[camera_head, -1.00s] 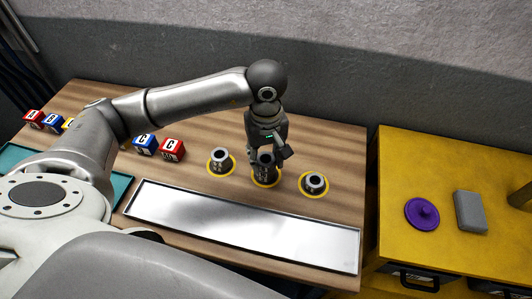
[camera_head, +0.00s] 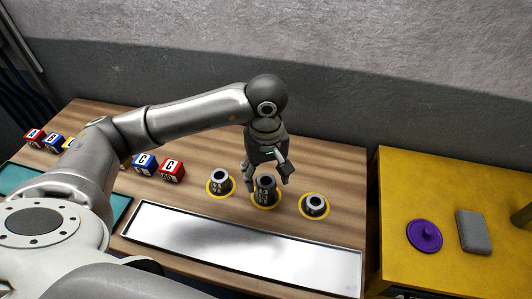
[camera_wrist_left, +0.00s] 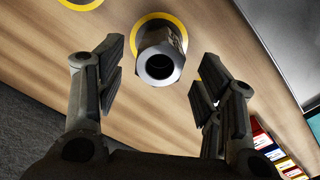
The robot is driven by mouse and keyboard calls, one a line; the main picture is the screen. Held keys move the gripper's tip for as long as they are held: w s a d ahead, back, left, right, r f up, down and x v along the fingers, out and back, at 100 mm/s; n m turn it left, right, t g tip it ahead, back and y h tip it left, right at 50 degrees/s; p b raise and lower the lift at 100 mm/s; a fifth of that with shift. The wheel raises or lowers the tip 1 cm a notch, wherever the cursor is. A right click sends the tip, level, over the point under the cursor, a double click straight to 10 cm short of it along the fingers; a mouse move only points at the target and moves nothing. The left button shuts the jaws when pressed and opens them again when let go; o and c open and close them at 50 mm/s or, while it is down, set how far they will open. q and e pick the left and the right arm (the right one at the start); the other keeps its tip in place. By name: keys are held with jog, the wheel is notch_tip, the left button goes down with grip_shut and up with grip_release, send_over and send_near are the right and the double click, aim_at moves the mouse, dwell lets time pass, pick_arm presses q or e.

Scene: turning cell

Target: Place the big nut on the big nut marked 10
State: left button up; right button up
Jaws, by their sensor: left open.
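Three groups of grey metal nuts stand on yellow rings on the wooden bench. The middle one (camera_head: 265,190) is tall and looks like nuts stacked upright; its markings are too small to read. The left one (camera_head: 219,182) is also fairly tall, and the right one (camera_head: 314,205) is low. My left gripper (camera_head: 267,174) is open above the middle stack, its fingers apart on either side of the top. In the left wrist view the hexagonal top nut (camera_wrist_left: 160,64) shows beyond the open, empty fingers (camera_wrist_left: 160,85). My right gripper is not in view.
A shiny metal tray (camera_head: 240,247) lies in front of the nuts. Lettered blocks (camera_head: 172,170) stand to the left. A yellow cabinet (camera_head: 400,200) on the right holds a purple disc (camera_head: 424,236) and a grey block (camera_head: 473,232). A grey wall stands behind.

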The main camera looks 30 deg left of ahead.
aim_at(266, 181)
pick_arm(q)
notch_tip(266, 181, up, 10)
jog(key=b, duration=0.1)
jog(key=shift+r+b, duration=0.25)
jog(key=shift+b, duration=0.05)
dwell(0.5)
